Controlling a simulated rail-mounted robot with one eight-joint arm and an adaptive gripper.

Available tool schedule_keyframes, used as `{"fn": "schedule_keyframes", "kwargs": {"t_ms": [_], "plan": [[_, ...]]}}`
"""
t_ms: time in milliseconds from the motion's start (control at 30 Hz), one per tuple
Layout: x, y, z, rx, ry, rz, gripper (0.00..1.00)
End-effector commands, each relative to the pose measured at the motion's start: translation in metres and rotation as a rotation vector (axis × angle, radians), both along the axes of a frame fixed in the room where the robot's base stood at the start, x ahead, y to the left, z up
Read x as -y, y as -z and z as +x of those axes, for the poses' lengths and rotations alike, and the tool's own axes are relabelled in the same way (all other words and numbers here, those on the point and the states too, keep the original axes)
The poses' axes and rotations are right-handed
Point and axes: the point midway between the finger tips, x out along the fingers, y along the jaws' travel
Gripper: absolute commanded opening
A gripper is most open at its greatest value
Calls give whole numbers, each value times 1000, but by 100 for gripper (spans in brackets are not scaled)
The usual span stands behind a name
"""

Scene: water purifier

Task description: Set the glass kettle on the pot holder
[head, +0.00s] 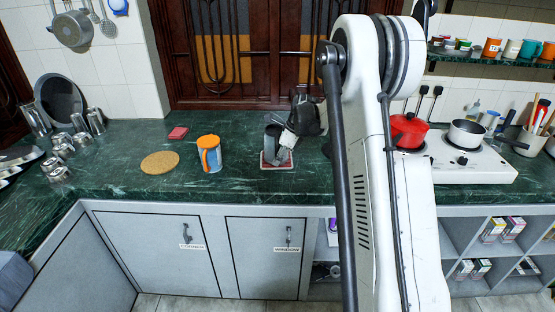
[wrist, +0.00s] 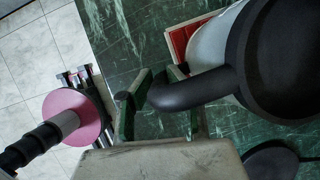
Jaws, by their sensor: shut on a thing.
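The glass kettle (head: 272,143), with a dark lid and handle, is upright at the middle of the green counter. It is over a red-edged square pad (head: 264,165); I cannot tell whether it touches it. In the wrist view the kettle's black handle (wrist: 195,88) lies between the fingers of my gripper (wrist: 158,112), which is shut on it. The pad's red corner (wrist: 183,38) shows beside the pale kettle body (wrist: 208,45). In the head view my gripper (head: 287,138) is at the kettle's right side, partly hiding it.
The counter in front of the pitcher is clear.

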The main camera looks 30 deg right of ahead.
Motion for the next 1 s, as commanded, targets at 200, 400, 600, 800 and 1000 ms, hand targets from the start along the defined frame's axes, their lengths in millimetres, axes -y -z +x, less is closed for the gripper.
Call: {"fn": "schedule_keyframes", "kwargs": {"t_ms": [200, 400, 600, 800, 1000], "plan": [[0, 1, 0, 0, 0, 0, 18], [0, 1, 0, 0, 0, 0, 34], [0, 0, 0, 0, 0, 0, 34], [6, -17, -5, 0, 1, 0, 34], [17, -54, -15, 0, 1, 0, 34]]}}
